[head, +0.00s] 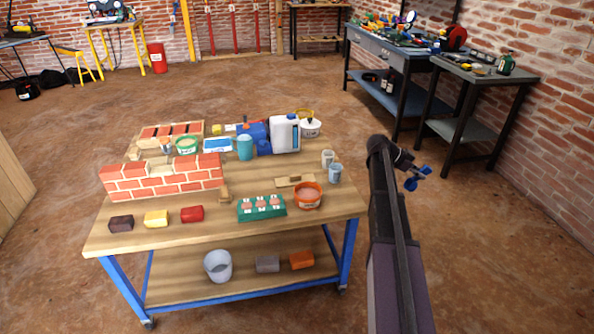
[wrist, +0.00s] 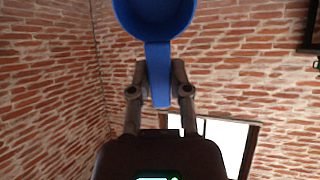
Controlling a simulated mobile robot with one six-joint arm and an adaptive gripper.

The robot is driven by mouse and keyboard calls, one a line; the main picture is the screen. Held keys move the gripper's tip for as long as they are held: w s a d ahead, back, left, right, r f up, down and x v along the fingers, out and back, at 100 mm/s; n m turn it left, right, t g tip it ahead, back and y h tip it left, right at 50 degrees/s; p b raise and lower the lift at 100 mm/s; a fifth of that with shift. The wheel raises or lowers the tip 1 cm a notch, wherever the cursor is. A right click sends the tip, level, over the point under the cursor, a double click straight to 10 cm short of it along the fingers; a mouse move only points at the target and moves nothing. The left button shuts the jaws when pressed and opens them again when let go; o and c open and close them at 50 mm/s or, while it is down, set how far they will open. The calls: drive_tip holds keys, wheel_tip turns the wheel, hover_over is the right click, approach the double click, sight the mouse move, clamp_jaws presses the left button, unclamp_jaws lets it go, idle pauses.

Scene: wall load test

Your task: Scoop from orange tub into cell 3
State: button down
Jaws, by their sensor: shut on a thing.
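My gripper (wrist: 159,85) is shut on the handle of a blue scoop (wrist: 160,80); its round cup is at the top of the wrist view. In the head view my gripper (head: 408,172) holds the scoop (head: 418,178) in the air to the right of the workbench. The orange tub (head: 308,196) stands near the right front of the bench top, with pinkish material inside. A green tray with cells (head: 262,214) lies to its left; pinkish-white patches show on it. The cell numbers are too small to read. I cannot tell whether the scoop holds anything.
A small brick wall (head: 165,178) stands on the bench's left. Two cups (head: 334,173) and a wooden float (head: 294,181) are near the orange tub. A white jug (head: 285,134) stands behind. Dark, yellow and red blocks (head: 192,214) line the front.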

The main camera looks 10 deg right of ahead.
drive_tip(key=w+a+n+t+y+p, duration=0.1)
drive_tip(key=w+a+n+y+p, duration=0.1)
drive_tip(key=a, duration=1.1)
drive_tip(key=w+a+f+n+t+y+p, duration=0.1)
drive_tip(key=w+a+y, duration=0.4)
drive_tip(key=a, duration=0.8)
drive_tip(key=w+a+n+t+y+p, duration=0.2)
drive_tip(key=w+a+n+y+p, duration=0.1)
drive_tip(key=a, duration=1.1)
drive_tip(key=shift+w+f+y+p, duration=0.15)
drive_tip(key=shift+w+y+p, duration=0.45)
drive_tip(key=shift+w, duration=0.45)
